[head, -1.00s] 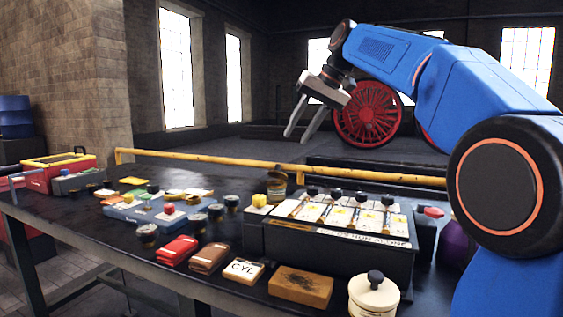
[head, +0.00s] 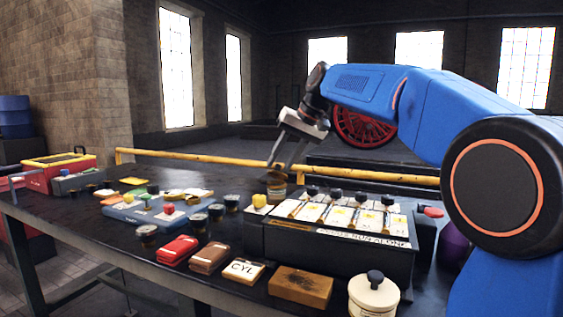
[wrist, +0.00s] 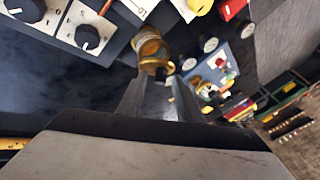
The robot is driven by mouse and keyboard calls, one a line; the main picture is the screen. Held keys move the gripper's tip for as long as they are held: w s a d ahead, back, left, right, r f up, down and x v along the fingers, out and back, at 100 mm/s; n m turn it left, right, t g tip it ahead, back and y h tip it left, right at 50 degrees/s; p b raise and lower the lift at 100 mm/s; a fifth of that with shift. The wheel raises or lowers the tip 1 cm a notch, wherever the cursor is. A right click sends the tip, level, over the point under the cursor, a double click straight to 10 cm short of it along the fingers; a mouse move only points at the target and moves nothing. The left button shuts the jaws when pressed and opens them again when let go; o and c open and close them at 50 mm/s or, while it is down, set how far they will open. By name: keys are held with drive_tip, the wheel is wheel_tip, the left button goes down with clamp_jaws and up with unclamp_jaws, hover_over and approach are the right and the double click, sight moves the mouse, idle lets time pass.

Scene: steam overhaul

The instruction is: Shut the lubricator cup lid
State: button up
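The lubricator cup (head: 277,193) is a small brass cup. It stands at the back of the black table, just left of the dark control box. Its lid (head: 279,174) appears raised above the cup, though my fingers partly cover it and its exact angle is hard to tell. In the wrist view, the brass cup (wrist: 152,48) is just beyond my fingertips. My gripper (head: 281,166) is open, pointing down, with its fingers apart at about the lid's height. I see no clear grip on anything, and contact with the lid cannot be told.
The control box (head: 335,250) with several black knobs and a yellow knob (head: 259,200) stands close by on the right. A yellow rail (head: 210,160) runs behind the cup. Several dark jars (head: 232,203) and a blue tray (head: 140,213) lie to the left.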

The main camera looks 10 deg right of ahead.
sight(277, 172)
drive_tip(key=shift+c, duration=0.4)
clamp_jaws()
drive_tip(key=shift+s, duration=0.1)
drive_tip(key=shift+s+a+f+n+t+h, duration=0.25)
drive_tip(key=shift+s+a+t+h, duration=0.15)
drive_tip(key=shift+t, duration=0.25)
drive_tip(key=shift+s+a+f+n+t+h, duration=0.25)
drive_tip(key=shift+s+t+h, duration=0.15)
drive_tip(key=shift+t, duration=0.25)
drive_tip(key=shift+s+a+f+n+t+h, duration=0.25)
drive_tip(key=shift+f+t+h, duration=0.15)
drive_tip(key=shift+t, duration=0.3)
drive_tip(key=shift+s+a+f+n+t+h, duration=0.15)
drive_tip(key=shift+s+f+n+t+h, duration=0.2)
drive_tip(key=shift+t, duration=0.35)
drive_tip(key=shift+w, duration=0.1)
drive_tip(key=shift+o, duration=0.4)
unclamp_jaws()
drive_tip(key=shift+f, duration=0.1)
